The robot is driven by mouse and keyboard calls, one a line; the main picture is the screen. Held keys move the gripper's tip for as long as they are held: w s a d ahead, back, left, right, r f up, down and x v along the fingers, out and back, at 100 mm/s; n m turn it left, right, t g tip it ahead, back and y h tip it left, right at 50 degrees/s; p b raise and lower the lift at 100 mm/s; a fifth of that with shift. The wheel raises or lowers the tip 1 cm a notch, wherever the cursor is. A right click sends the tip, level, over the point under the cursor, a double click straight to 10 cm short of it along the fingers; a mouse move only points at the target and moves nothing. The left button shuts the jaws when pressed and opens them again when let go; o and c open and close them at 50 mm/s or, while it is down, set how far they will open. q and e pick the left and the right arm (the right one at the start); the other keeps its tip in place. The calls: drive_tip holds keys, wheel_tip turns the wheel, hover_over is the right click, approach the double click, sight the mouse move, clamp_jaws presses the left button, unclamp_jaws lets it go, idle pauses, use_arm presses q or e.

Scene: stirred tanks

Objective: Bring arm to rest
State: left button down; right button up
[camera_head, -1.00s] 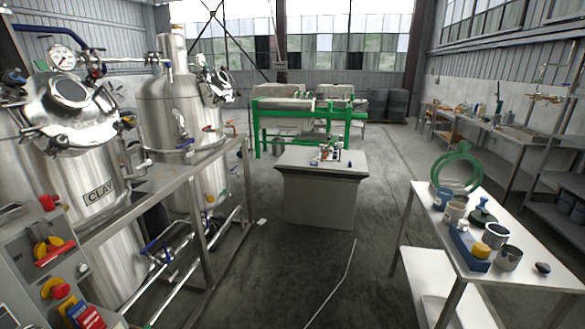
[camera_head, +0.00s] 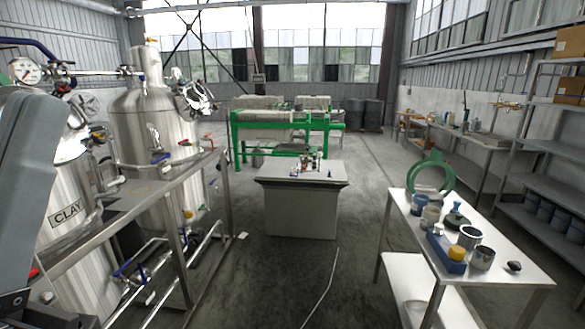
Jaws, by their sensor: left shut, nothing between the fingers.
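My left arm (camera_head: 28,170) comes in as a large grey link at the left edge, in front of the CLAY tank. My left gripper (camera_head: 40,320) shows only as a dark part in the bottom left corner. It is shut and empty, and most of it is cut off by the frame. My right arm and gripper are out of view.
The steel CLAY tank (camera_head: 72,218) and a second steel tank (camera_head: 155,120) stand at left behind a metal frame (camera_head: 172,182). A grey cabinet (camera_head: 301,210) stands mid-floor. A white table (camera_head: 515,278) with jars is at right.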

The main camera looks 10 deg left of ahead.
use_arm(q)
drive_tip(key=w+f+n+g+y, duration=0.2)
drive_tip(key=w+f+n, duration=0.1)
drive_tip(key=w+n, duration=0.1)
wheel_tip(320, 180, up, 35)
drive_tip(key=p, duration=3.4)
drive_tip(key=shift+s+a, duration=0.25)
drive_tip(key=shift+s, duration=0.05)
